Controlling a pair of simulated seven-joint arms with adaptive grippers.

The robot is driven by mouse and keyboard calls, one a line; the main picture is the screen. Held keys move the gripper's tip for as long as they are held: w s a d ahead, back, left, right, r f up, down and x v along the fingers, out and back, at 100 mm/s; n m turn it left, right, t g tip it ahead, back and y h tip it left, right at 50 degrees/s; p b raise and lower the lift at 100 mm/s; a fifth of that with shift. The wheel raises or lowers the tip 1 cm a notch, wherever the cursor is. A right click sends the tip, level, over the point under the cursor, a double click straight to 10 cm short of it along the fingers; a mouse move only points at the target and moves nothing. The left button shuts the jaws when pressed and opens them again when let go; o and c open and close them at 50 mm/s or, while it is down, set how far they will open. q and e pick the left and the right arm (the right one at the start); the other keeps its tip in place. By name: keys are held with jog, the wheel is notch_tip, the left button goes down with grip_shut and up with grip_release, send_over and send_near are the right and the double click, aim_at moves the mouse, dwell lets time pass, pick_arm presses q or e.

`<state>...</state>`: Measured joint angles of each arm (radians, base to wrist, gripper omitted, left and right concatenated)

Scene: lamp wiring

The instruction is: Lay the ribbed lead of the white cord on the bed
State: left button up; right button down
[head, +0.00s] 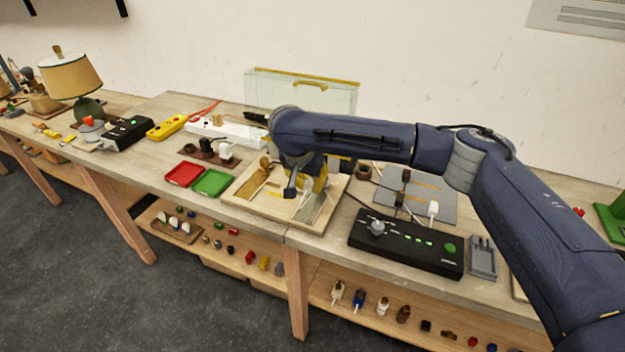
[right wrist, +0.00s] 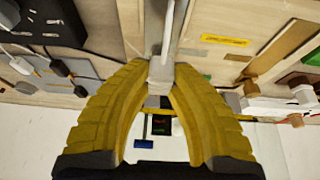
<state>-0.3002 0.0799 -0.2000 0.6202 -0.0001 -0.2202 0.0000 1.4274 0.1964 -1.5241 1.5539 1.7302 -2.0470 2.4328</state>
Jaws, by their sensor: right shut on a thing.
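My right gripper (head: 308,192) hangs over a light wooden tray (head: 253,205) in the middle of the bench, with its yellow fingers pointing down. In the right wrist view its fingertips (right wrist: 160,76) are shut on a small white piece of the white cord (right wrist: 167,40), which runs up and out of the picture. The ribs of the lead are too small to make out. A grey strip (head: 321,208) lies in the right part of the tray, close to the gripper. I cannot tell whether the cord touches it. My left gripper is not in view.
Red (head: 184,174) and green (head: 212,183) trays stand left of the wooden tray. A black power strip (head: 405,243) and a grey mat (head: 425,198) with plugs lie to the right. A glass panel (head: 300,90) stands behind. A lower shelf holds small parts.

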aim_at(312, 206)
jog(key=shift+f, duration=1.8)
jog(key=shift+f, duration=0.2)
jog(key=shift+f, duration=0.7)
jog(key=shift+f, duration=0.3)
jog(key=shift+f, duration=0.25)
jog(key=shift+f, duration=0.5)
dwell(1.1)
jog(key=c, duration=1.2)
grip_release()
jog(key=shift+s, duration=0.1)
jog(key=shift+c, duration=0.2)
